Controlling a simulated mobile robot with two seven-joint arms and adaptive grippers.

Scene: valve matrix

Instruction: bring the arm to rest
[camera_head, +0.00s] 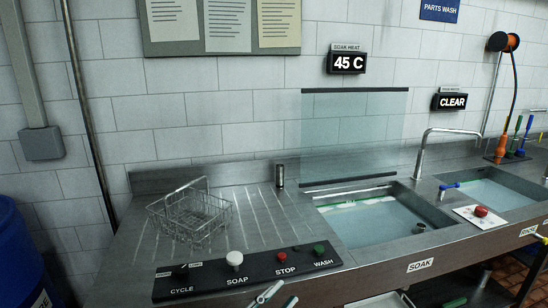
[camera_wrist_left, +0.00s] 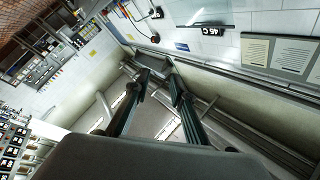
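My left gripper (camera_head: 278,297) shows only as two pale fingertips at the bottom edge of the head view, just in front of the control panel. In the left wrist view its two dark fingers (camera_wrist_left: 160,84) stand apart with nothing between them, so it is open and empty. The left wrist view is tilted, with the wall signs at its upper right. The rest of my left arm is out of the head view. My right gripper is in neither view.
The control panel (camera_head: 250,272) with knobs and buttons lies along the counter's front edge. A wire basket (camera_head: 192,216) sits on the drainboard. A clear screen (camera_head: 352,135) stands behind the soak sink (camera_head: 375,238). A blue barrel (camera_head: 22,262) is at left.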

